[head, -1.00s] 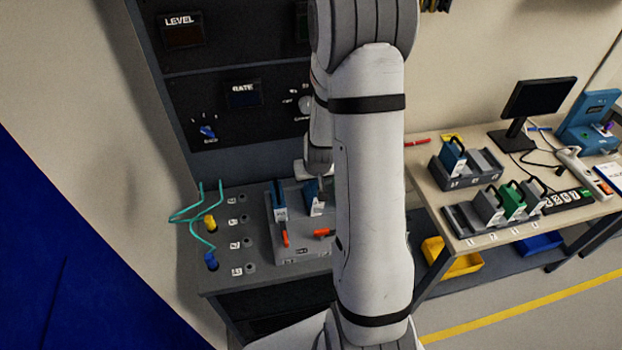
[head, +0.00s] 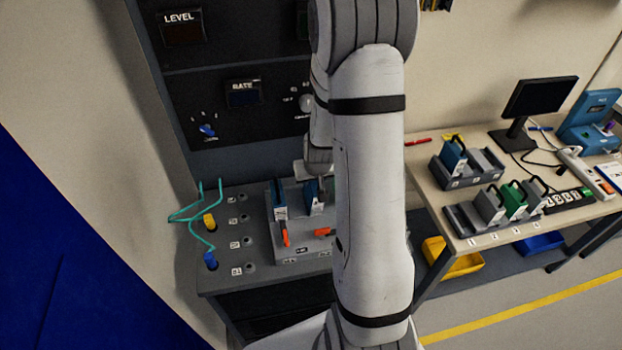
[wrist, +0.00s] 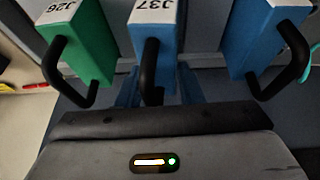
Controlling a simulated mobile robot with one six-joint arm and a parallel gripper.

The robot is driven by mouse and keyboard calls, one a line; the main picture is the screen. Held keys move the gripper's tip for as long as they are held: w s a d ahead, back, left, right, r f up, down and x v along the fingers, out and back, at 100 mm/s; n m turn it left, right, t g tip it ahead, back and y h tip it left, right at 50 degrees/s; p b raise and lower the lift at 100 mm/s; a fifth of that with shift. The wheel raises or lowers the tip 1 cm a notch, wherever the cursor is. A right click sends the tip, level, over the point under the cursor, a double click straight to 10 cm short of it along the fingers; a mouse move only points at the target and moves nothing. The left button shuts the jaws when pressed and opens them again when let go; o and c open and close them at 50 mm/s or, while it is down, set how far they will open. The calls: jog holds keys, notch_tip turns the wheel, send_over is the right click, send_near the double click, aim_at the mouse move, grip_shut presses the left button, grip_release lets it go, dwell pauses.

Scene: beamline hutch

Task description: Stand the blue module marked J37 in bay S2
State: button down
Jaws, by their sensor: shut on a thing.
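The blue module marked J37 (wrist: 150,38) is in the middle of the wrist view, label uppermost, with its black handle (wrist: 150,72) toward me. My gripper (wrist: 156,95) is shut on this handle; the fingertips are hard to make out. In the head view the module that appears to be J37 (head: 314,197) stands in the grey block on the console, partly behind my arm. My gripper is mostly hidden there. I cannot pick out bay S2; the bay labels are too small to read.
A green module marked J26 (wrist: 92,45) and another blue module (wrist: 262,38) flank J37 closely. On the right bench, a grey two-bay rack (head: 486,160) has a blue module on its left and an empty right side. A front rack (head: 462,222) holds several modules.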

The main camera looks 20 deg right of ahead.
jog(key=shift+s+d+f+b, duration=0.1)
jog(key=shift+f+b, duration=0.2)
jog(key=shift+f, duration=0.15)
dwell(0.4)
jog(key=c, duration=1.5)
grip_release()
jog(key=o, duration=0.4)
jog(key=shift+d, duration=0.2)
jog(key=shift+c, duration=0.2)
jog(key=shift+o, duration=1.2)
jog(key=shift+a, duration=0.2)
jog(key=shift+d+r, duration=0.1)
